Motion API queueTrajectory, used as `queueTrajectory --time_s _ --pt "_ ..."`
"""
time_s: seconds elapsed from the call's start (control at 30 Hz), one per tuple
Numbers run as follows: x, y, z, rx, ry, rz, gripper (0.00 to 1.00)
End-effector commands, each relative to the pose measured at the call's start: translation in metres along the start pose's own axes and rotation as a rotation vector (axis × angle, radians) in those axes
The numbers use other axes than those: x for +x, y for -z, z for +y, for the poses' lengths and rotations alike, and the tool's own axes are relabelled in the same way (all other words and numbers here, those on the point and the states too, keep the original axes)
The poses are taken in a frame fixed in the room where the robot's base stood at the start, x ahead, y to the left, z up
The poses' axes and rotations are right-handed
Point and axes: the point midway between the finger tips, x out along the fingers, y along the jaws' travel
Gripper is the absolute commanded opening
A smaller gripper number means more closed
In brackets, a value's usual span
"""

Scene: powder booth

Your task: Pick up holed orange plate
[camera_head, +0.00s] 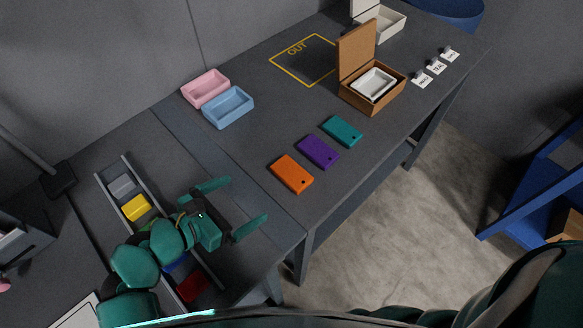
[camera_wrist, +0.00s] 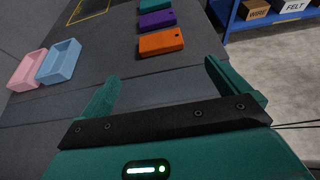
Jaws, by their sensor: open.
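The orange plate (camera_head: 291,174) lies flat on the dark table, with a small dark hole near its lower right corner. It also shows in the wrist view (camera_wrist: 160,42), ahead of the fingers. A purple plate (camera_head: 318,152) and a teal plate (camera_head: 342,131) lie in a row behind it, each with a hole. My gripper (camera_head: 240,209) is teal, open and empty. It is to the left of the orange plate and apart from it, near the seam between the tables. In the wrist view both fingers of my gripper (camera_wrist: 160,84) are spread wide.
Pink (camera_head: 206,89) and blue (camera_head: 228,107) trays stand at the back. A brown box (camera_head: 372,92) holding a white tray stands farther right, near small labelled cards (camera_head: 437,68) and a yellow OUT outline (camera_head: 306,60). A rack (camera_head: 122,186) with coloured blocks is beside my arm.

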Motion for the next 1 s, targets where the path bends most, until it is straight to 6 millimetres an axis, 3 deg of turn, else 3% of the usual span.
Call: queueTrajectory --time_s 0.4,0.77,1.0 --pt "0.082 -0.002 0.0 0.002 0.002 0.001 1.0" --pt "0.111 -0.001 0.001 0.002 0.0 -0.001 1.0" --pt "0.141 0.0 0.002 0.002 0.001 0.002 1.0"
